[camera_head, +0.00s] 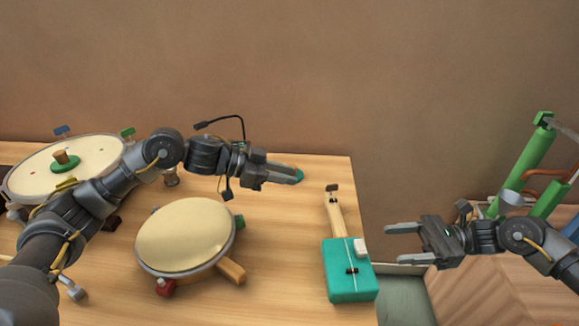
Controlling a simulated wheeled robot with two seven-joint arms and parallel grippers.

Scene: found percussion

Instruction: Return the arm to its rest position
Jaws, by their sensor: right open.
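My left arm comes in from the left over the table. The fingers hide most of that piece. My right gripper (404,242) is open and empty, pointing left. It is to the right of a teal box-bodied string instrument (348,285), apart from it in the picture.
A round cream drum (185,236) with a wooden handle lies mid-table. A larger drum (95,165) is at the back left, partly behind my left arm. Green cylinders (528,160) stand at the right beside wooden crates (505,283). Bare table (285,225) lies between the drum and the instrument.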

